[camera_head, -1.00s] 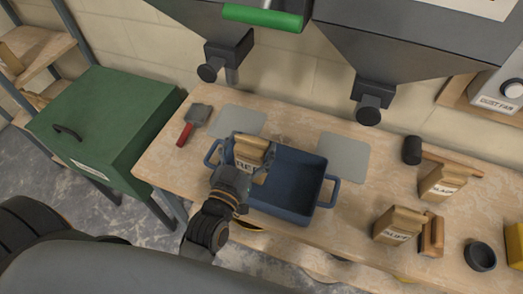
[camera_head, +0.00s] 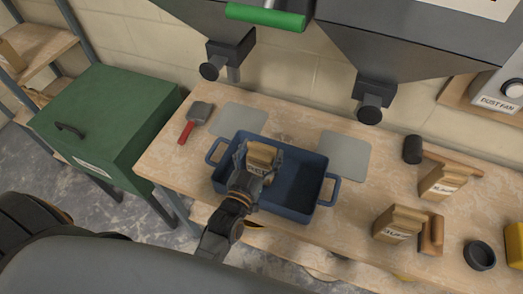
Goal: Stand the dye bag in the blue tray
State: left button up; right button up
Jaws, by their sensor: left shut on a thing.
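The blue tray (camera_head: 303,190) stands on the workbench, with a handle at its left and right ends. My left gripper (camera_head: 262,168) is shut on a tan paper dye bag (camera_head: 262,151) with a white label, which it partly covers. The bag is upright, top up, over the left-middle part of the tray. I cannot tell whether its base touches the tray floor. My right gripper is not in view.
Two more labelled bags (camera_head: 440,181) (camera_head: 398,223) stand on the bench's right side, near a mallet (camera_head: 413,150), a wooden-backed tool (camera_head: 431,235) and a dark round bowl (camera_head: 480,255). A red-handled scraper (camera_head: 195,119) lies left. Hopper outlets (camera_head: 370,106) hang behind.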

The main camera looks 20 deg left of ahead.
pick_arm(q)
jog(key=o, duration=1.8)
jog(key=shift+f, duration=0.15)
jog(key=shift+c, duration=0.2)
jog(key=shift+r, duration=0.2)
jog(key=s+b, duration=0.2)
jog(key=s, duration=1)
jog(key=shift+a, duration=0.15)
jog(key=shift+f, duration=0.1)
